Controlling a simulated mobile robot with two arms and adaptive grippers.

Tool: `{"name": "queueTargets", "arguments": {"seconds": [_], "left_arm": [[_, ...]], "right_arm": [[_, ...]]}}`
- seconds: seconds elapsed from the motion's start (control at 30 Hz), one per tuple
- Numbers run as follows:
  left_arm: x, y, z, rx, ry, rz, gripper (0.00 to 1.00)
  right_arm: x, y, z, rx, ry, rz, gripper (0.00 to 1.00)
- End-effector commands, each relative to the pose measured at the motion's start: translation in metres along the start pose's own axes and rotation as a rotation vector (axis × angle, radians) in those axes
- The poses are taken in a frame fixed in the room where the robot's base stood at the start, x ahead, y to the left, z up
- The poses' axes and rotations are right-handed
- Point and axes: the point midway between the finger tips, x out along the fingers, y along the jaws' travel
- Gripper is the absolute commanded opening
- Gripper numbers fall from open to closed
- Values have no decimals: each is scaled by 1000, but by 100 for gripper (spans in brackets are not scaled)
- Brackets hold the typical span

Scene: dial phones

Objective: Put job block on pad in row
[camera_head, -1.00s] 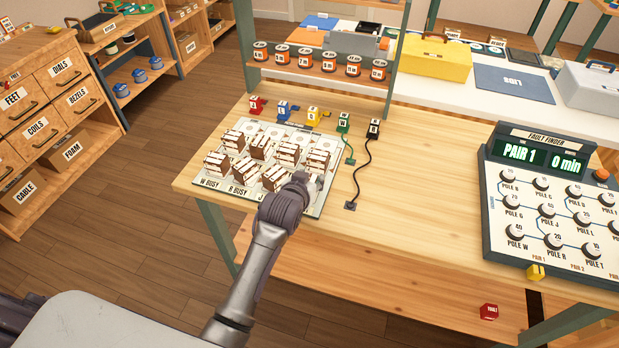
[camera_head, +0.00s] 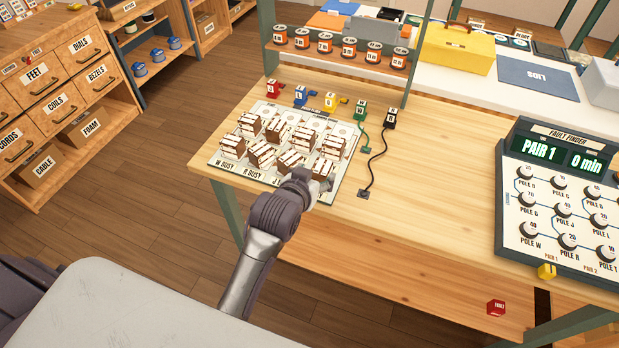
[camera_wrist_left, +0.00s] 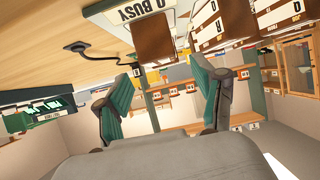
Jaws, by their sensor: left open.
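Several white-and-brown job blocks (camera_head: 261,154) stand in two rows on a pale board (camera_head: 225,167) on the wooden bench. Round white pads show along the board's back edge, and labels such as "W BUSY" and "R BUSY" run along its front. My left gripper (camera_head: 322,187) is at the board's front right corner, close to the nearest right block (camera_head: 324,169). In the left wrist view the gripper (camera_wrist_left: 163,75) is open, its green-lined fingers apart and empty. A brown block face (camera_wrist_left: 154,42) and an "O BUSY" label (camera_wrist_left: 140,10) show beyond the fingertips. My right gripper is not in view.
Coloured plugs (camera_head: 301,95) stand behind the board, and a black cord (camera_head: 377,160) lies to its right. The fault finder (camera_head: 560,195) stands at the right. A shelf of orange-labelled cans (camera_head: 325,42) is behind. Bare bench lies between cord and fault finder.

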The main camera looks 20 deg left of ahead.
Motion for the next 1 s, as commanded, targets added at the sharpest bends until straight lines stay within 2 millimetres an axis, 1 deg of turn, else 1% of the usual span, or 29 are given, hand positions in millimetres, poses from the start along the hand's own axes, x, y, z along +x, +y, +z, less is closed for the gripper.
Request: {"name": "queueTargets", "arguments": {"seconds": [0.03,0.1,0.27,0.4,0.83,0.87,0.93,0.97,1.0], "left_arm": [[-10,0,0,0,-1,0,69],[-20,0,1,1,-1,0,69],[-34,0,0,1,-1,0,69],[-37,0,0,1,0,0,69],[-36,0,1,1,-2,0,69],[-37,-1,2,2,-7,0,69],[-42,-3,14,7,-43,-1,69],[-46,-5,22,11,-70,-1,69],[-53,-8,35,17,-112,-1,69]], "right_arm": [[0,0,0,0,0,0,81],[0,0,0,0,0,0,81],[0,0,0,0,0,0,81],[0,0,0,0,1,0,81],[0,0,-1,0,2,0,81],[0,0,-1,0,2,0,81],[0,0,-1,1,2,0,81],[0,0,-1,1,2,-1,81],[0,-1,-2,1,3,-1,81]]}}
